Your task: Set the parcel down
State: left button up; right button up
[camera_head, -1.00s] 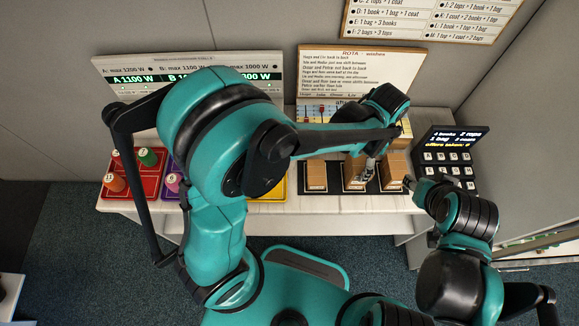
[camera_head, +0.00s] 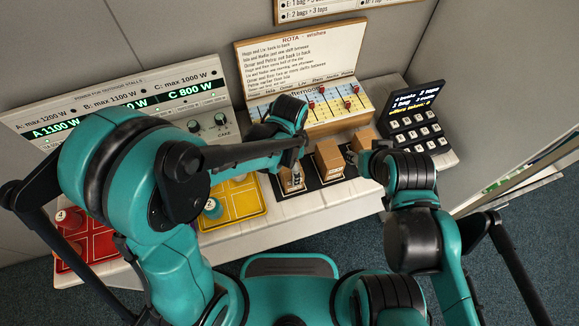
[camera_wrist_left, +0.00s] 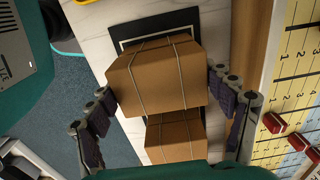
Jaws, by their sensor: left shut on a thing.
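My left gripper (camera_head: 297,174) is shut on a brown parcel (camera_wrist_left: 155,78) tied with pale string. In the left wrist view its fingers (camera_wrist_left: 165,112) lie along both sides of the parcel, over the black mat (camera_wrist_left: 160,24). Whether the parcel touches the mat is unclear. A second parcel (camera_wrist_left: 175,138) is close beside it in that view. In the head view the held parcel (camera_head: 290,186) is leftmost on the mat, with a middle parcel (camera_head: 328,160) and a right parcel (camera_head: 363,140). My right gripper (camera_head: 366,162) is beside the right parcel; its fingertips are too small to read.
A yellow tray (camera_head: 248,203) with a teal cup (camera_head: 212,208) is left of the mat. A red tray (camera_head: 95,244) is farther left, partly behind my arm. The rota board (camera_head: 305,60) with sliders stands behind; a dark keypad (camera_head: 415,122) is at right.

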pick_arm(q)
jog(key=shift+w+d+f, duration=0.1)
jog(key=shift+f, duration=0.4)
jog(key=shift+r, duration=0.15)
jog(key=shift+f, duration=0.2)
jog(key=o, duration=1.2)
pick_arm(e)
jog(key=shift+w+f, duration=0.1)
jog(key=shift+f, duration=0.3)
pick_arm(q)
jog(key=shift+r, duration=0.1)
